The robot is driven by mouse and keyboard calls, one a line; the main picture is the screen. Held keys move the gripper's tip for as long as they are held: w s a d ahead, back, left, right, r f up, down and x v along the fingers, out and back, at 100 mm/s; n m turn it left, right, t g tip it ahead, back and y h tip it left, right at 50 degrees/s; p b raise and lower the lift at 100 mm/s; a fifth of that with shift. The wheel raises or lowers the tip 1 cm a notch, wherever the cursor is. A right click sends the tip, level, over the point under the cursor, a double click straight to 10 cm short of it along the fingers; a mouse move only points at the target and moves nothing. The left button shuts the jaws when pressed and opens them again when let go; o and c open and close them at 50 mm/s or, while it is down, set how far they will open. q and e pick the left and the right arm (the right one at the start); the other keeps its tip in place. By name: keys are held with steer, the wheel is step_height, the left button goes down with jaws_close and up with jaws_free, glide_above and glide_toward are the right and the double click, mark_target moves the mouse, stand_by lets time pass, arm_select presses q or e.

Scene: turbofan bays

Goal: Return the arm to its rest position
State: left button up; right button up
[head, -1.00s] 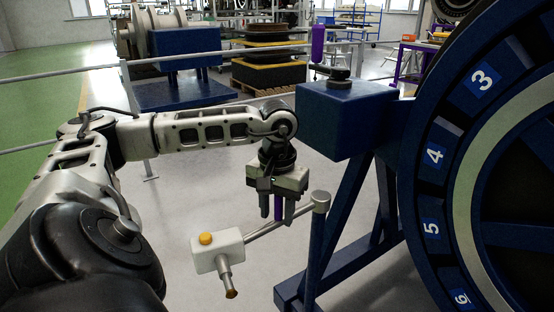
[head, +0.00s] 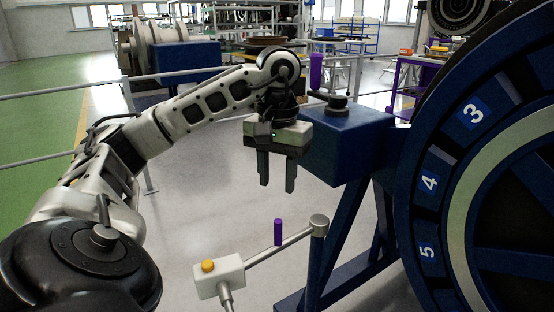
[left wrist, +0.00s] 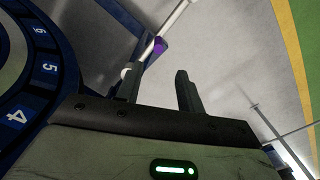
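My left gripper (head: 277,170) hangs fingers-down in the head view, left of the blue box on the wheel's stand. Its two fingers are apart with nothing between them. It also shows open and empty in the left wrist view (left wrist: 158,88). Below it, a purple handle (head: 278,232) stands upright on a grey bar that joins a post. The gripper is above this handle and apart from it. The purple handle also shows beyond the fingers in the left wrist view (left wrist: 160,45). My right gripper is in neither view.
A large blue wheel (head: 429,182) with numbered slots fills the right. The blue box (head: 350,140) with a dark knob and purple grip is close to the gripper's right. A white box with a yellow button (head: 208,266) ends the bar. Railings (head: 60,90) run behind; the floor between is clear.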

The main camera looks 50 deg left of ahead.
arm_select(q)
steer(key=shift+r, duration=0.65)
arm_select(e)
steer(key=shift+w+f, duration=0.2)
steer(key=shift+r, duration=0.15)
